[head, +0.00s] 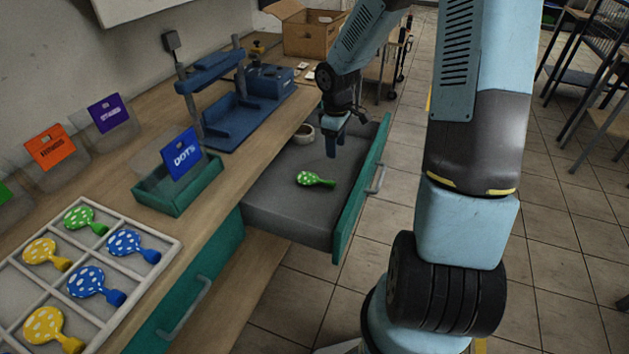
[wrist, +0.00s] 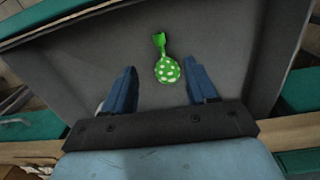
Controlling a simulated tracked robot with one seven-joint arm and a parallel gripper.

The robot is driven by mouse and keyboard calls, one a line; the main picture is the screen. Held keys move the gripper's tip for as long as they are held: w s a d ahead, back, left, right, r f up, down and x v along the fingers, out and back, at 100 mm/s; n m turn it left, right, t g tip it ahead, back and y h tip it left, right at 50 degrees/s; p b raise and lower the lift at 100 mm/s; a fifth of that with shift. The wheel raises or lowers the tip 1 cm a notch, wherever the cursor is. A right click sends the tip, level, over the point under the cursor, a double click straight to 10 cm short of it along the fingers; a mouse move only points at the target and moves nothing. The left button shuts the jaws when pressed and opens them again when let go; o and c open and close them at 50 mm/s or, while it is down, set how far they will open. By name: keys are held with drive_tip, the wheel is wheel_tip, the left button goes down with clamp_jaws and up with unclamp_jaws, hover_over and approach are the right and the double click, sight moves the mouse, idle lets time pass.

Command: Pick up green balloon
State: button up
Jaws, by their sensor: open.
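The green balloon with white dots (head: 315,179) lies flat in the open drawer (head: 285,205). In the wrist view the green balloon (wrist: 167,68) lies on the drawer floor, between and beyond my two blue fingers, its neck pointing away. My gripper (head: 337,140) is above the drawer, higher than the balloon and behind it in the head view. In the wrist view my gripper (wrist: 162,90) is open and empty, with the fingers wide apart and not touching the balloon. Another green dotted balloon (head: 85,220) lies in the sorting tray on the table.
A white roll-like ring (head: 303,134) sits at the drawer's back. The drawer's teal front (head: 360,190) rises on the right. A divided tray (head: 150,268) holds several dotted balloons. A teal DOTS box (head: 178,185) and a blue press (head: 235,115) stand on the table.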

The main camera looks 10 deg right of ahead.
wheel_tip(320, 180, down, 2)
hover_over(332, 182)
drive_tip(key=shift+n+y, duration=0.3)
drive_tip(key=f, duration=0.9)
drive_tip(key=shift+s+a+f, duration=0.1)
drive_tip(key=shift+s+a, duration=0.15)
drive_tip(key=shift+w+d+f, duration=0.15)
drive_tip(key=shift+f, duration=1.2)
drive_tip(key=shift+w+d+f, duration=0.15)
drive_tip(key=shift+f, duration=1.15)
drive_tip(key=c, duration=0.9)
